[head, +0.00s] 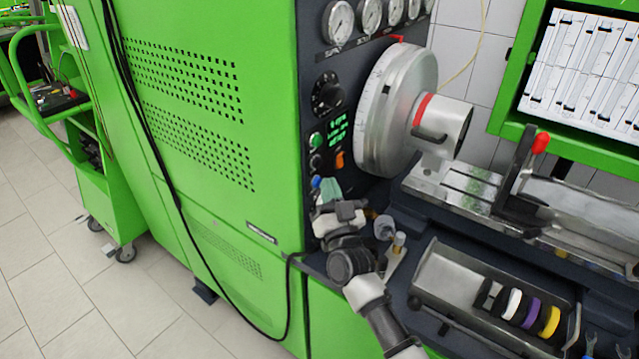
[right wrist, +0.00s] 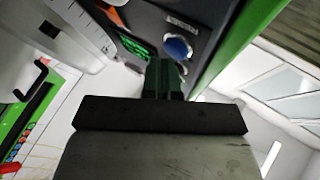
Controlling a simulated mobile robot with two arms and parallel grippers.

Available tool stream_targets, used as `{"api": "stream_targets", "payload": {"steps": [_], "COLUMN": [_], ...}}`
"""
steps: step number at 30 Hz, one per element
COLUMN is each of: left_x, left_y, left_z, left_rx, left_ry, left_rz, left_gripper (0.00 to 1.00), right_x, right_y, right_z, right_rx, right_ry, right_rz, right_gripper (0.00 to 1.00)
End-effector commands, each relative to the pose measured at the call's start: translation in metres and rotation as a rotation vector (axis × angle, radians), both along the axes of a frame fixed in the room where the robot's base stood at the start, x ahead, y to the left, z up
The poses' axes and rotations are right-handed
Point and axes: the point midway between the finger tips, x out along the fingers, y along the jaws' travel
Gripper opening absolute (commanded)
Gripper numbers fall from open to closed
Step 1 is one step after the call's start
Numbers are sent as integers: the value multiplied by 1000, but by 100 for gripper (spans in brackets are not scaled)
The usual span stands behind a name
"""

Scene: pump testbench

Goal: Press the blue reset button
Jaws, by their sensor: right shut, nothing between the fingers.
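The blue reset button (head: 316,182) is on the dark control panel of the green testbench, below a black button and a green button. In the right wrist view the blue button (right wrist: 177,49) is round and sits just beyond the fingertips. My right gripper (head: 325,190) is shut and empty, with its green fingers close to the blue button in the head view. In the right wrist view the shut fingers (right wrist: 164,68) point at the panel slightly below the button. I cannot tell whether they touch it. My left gripper is not in view.
An orange switch (head: 340,160) and a green display (head: 337,128) are beside the buttons. The large metal disc (head: 385,110) stands to the right. A tray (head: 450,280) with coloured rings lies lower right. A black cable (head: 165,180) hangs down the green cabinet.

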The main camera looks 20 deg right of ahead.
Motion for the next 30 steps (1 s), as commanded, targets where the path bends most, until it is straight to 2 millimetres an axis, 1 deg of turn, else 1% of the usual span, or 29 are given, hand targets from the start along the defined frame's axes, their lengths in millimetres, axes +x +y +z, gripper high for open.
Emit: {"api": "stream_targets", "payload": {"steps": [22, 30], "left_x": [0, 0], "left_y": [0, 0], "left_z": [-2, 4], "left_rx": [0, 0], "left_ry": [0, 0], "left_rz": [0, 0], "left_gripper": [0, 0], "right_x": [5, -3], "right_y": [4, -2], "right_z": [1, 1], "right_rx": [1, 0], "right_ry": [-1, 1], "right_rz": [1, 0], "right_gripper": [0, 0]}}
